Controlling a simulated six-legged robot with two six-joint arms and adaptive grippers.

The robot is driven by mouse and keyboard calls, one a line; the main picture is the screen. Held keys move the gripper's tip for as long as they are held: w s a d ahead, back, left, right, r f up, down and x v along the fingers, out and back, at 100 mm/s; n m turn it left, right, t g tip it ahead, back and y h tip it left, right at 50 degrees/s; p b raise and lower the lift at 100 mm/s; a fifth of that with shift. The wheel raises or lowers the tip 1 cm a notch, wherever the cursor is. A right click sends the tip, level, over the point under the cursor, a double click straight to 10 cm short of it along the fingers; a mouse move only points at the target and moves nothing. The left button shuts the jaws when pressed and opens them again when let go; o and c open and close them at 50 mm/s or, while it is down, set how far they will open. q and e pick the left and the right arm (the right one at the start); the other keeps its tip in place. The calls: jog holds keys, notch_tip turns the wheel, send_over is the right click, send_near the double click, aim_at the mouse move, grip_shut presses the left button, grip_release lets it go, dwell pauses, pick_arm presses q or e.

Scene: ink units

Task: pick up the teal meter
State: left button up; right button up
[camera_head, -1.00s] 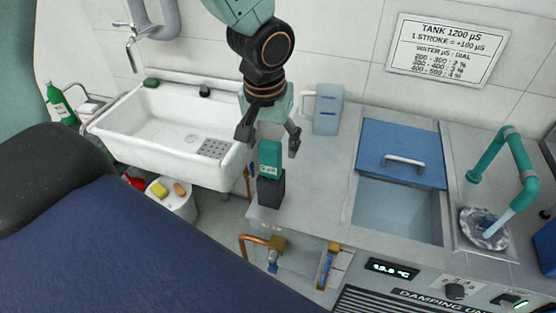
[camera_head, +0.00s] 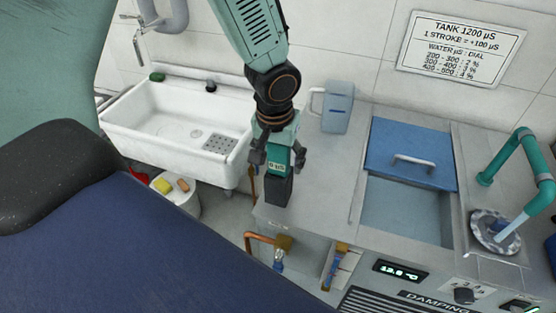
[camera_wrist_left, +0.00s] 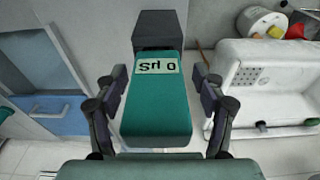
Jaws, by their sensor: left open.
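The teal meter (camera_head: 277,170) stands upright in a dark block (camera_head: 278,191) at the left front corner of the counter. Its display reads "0 µS"; the meter also shows in the left wrist view (camera_wrist_left: 156,108), with the dark block (camera_wrist_left: 160,30) at its far end. My left gripper (camera_head: 278,158) is above the block with its fingers on either side of the meter. In the left wrist view the fingers (camera_wrist_left: 158,82) are open, with small gaps between them and the meter. The right gripper is out of view.
A blue-grey jug (camera_head: 337,108) stands behind on the counter (camera_head: 320,180). A water basin with a blue lid (camera_head: 410,150) is to the right, then a teal tap (camera_head: 505,165).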

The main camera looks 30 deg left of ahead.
pick_arm(q)
jog(key=shift+s+d+r, duration=0.1)
jog(key=shift+d, duration=0.15)
jog(key=shift+c, duration=1.4)
jog(key=shift+a, duration=0.25)
jog(key=c, duration=0.6)
jog(key=shift+d, duration=0.2)
jog(key=c, duration=0.4)
jog(key=shift+a, duration=0.1)
